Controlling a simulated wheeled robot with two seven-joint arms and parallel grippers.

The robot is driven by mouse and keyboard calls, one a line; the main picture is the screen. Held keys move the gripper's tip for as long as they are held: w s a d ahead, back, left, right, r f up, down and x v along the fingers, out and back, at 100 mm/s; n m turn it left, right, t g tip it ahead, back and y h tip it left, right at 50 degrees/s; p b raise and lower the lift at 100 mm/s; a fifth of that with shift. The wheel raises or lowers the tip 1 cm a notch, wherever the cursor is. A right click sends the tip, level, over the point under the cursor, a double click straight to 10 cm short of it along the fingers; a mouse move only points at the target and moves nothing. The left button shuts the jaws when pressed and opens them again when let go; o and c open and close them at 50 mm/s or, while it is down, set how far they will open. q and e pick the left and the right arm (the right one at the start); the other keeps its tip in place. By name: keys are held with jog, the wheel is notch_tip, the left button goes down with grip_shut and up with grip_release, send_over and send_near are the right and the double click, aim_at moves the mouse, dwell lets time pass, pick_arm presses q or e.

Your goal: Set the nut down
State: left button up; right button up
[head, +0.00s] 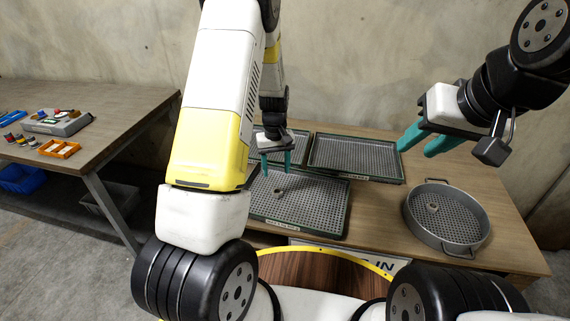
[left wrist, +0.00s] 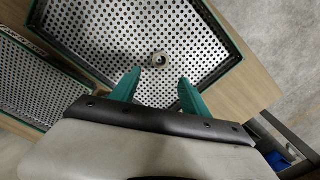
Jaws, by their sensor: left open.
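A small grey nut (head: 278,194) lies on the perforated front tray (head: 330,208) on the wooden table. In the left wrist view the same nut (left wrist: 159,60) rests on the perforated plate, just beyond my fingertips. My left gripper (head: 277,170) is over this tray, open and empty, with its teal fingers apart and pointing at the nut; it also shows in the left wrist view (left wrist: 158,80). My right gripper (head: 420,146) is above the table's right part, near the round pan. Its teal fingers show from the side, with a gap between them and nothing visible in it.
A round perforated pan (head: 446,238) with side handles stands at the right and holds another nut (head: 432,208). Another tray (head: 356,158) lies behind the front one. A side table (head: 90,125) at the left carries a grey case (head: 58,124) and an orange bin (head: 58,149).

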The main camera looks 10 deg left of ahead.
pick_arm(q)
jog(key=s+d+r+m+t+h, duration=0.1)
jog(key=s+r, duration=0.3)
jog(key=r, duration=0.7)
jog(key=s+d+r+m+t+h, duration=0.15)
jog(key=s+r, duration=0.35)
jog(key=r, duration=0.6)
jog(key=s+r+m+t, duration=0.1)
jog(key=s+r, duration=0.3)
jog(key=s, duration=0.4)
jog(key=s+r+m+t, duration=0.2)
jog(key=s+r, duration=0.2)
jog(key=s, duration=0.4)
jog(key=shift+r+t, duration=0.35)
